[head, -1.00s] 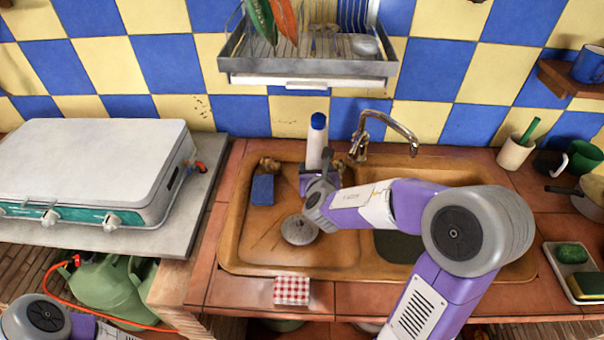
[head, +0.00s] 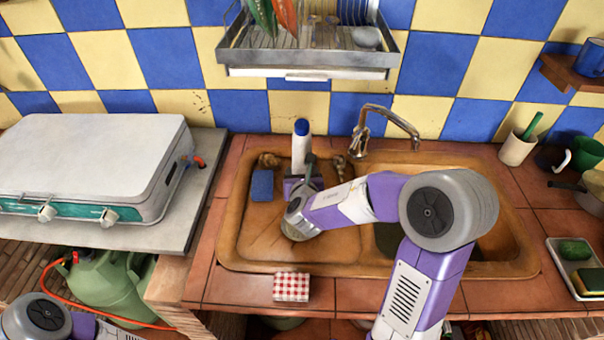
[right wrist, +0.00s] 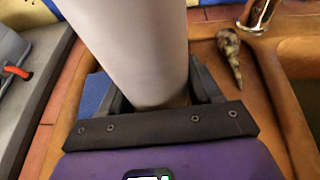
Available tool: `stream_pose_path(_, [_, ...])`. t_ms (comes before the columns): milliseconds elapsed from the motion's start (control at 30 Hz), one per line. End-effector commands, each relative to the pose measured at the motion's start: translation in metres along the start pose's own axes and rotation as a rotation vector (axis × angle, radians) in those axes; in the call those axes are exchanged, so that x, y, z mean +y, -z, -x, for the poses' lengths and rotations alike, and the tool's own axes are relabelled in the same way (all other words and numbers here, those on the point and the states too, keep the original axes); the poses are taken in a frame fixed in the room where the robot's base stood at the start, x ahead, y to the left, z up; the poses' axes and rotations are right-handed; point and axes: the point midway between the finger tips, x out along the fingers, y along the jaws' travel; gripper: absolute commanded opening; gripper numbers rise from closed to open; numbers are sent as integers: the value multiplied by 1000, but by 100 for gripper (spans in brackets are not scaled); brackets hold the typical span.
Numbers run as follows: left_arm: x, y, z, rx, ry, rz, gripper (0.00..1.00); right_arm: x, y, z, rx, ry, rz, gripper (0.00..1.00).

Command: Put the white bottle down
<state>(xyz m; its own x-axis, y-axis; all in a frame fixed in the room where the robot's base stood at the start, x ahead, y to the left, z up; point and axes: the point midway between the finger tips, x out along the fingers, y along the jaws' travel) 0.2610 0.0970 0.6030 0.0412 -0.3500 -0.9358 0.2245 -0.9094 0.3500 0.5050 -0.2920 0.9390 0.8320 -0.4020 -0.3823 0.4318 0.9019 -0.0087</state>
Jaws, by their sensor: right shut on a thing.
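The white bottle (head: 301,150) with a blue cap stands roughly upright over the back of the left sink basin (head: 240,232). My right gripper (head: 302,182) is shut on its lower part. In the right wrist view the bottle (right wrist: 130,45) fills the space between the fingers of my right gripper (right wrist: 155,92), and its cap is out of frame. The bottle's base is hidden, so I cannot tell whether it touches the sink. My left gripper is not in view; only part of my left arm shows at lower left.
A blue sponge (head: 262,185) lies left of the bottle. The faucet (head: 385,118) stands to the right, and a dish rack (head: 308,58) hangs above. A white stove (head: 95,165) is at left. A red-checked item (head: 291,287) sits at the front edge.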

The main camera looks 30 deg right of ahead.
Motion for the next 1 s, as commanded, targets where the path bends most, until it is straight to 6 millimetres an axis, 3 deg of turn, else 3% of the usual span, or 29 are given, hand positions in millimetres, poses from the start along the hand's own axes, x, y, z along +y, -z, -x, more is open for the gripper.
stream_pose_path(33, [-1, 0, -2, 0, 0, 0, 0, 0, 1, 0, 0, 0, 0, 66])
stream_pose_path(200, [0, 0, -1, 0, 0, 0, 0, 0, 0, 0, 0, 0, 0, 89])
stream_pose_path(567, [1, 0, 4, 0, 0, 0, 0, 0, -3, 1, 0, 0, 0, 89])
stream_pose_path(767, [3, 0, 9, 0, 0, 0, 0, 0, -4, 36, -3, -2, 2, 89])
stream_pose_path(1000, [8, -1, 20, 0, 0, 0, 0, 0, -5, 97, -4, -3, 2, 89])
